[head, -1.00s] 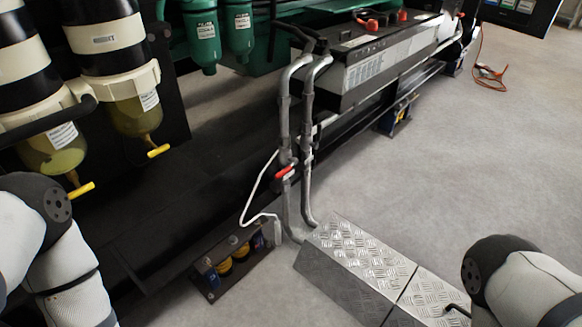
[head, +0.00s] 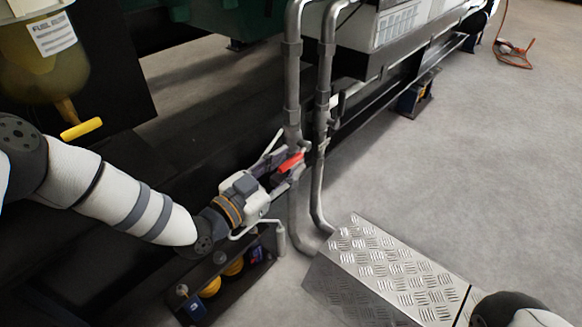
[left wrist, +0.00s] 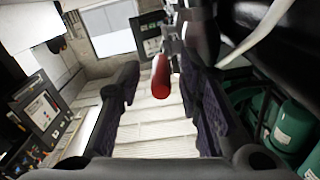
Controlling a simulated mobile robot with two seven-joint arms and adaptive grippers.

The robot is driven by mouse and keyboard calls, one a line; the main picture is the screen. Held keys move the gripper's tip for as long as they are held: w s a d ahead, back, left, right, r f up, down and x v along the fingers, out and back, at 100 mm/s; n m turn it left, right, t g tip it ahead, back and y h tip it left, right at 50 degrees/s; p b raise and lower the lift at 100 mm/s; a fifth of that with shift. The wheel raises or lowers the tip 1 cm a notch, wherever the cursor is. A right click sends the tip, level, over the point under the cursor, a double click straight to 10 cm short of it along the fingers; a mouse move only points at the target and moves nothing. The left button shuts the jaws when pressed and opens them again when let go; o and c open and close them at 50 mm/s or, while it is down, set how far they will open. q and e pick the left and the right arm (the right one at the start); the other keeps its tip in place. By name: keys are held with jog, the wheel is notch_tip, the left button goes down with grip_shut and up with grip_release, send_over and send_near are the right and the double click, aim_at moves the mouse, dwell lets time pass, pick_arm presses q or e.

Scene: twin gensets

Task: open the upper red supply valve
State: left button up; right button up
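The red valve handle (head: 291,162) sits on the left of two grey vertical pipes, low in front of the dark skid. In the left wrist view the red handle (left wrist: 161,77) points toward the camera, between the two dark finger pads. My left gripper (head: 281,170) reaches in from the left at the valve. Its fingers are apart on either side of the handle, with gaps showing on both sides in the wrist view. The valve body is partly hidden behind the fingers. My right gripper is out of view; only part of the right arm shows at the bottom right.
A tread-plate step (head: 385,262) stands right of the pipe bottoms. A low dark tray with yellow parts (head: 232,267) lies under my left gripper. A fuel filter bowl with a yellow handle (head: 82,129) hangs at left.

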pick_arm(q)
jog(key=shift+x, duration=0.8)
jog(key=shift+c, duration=0.6)
grip_shut()
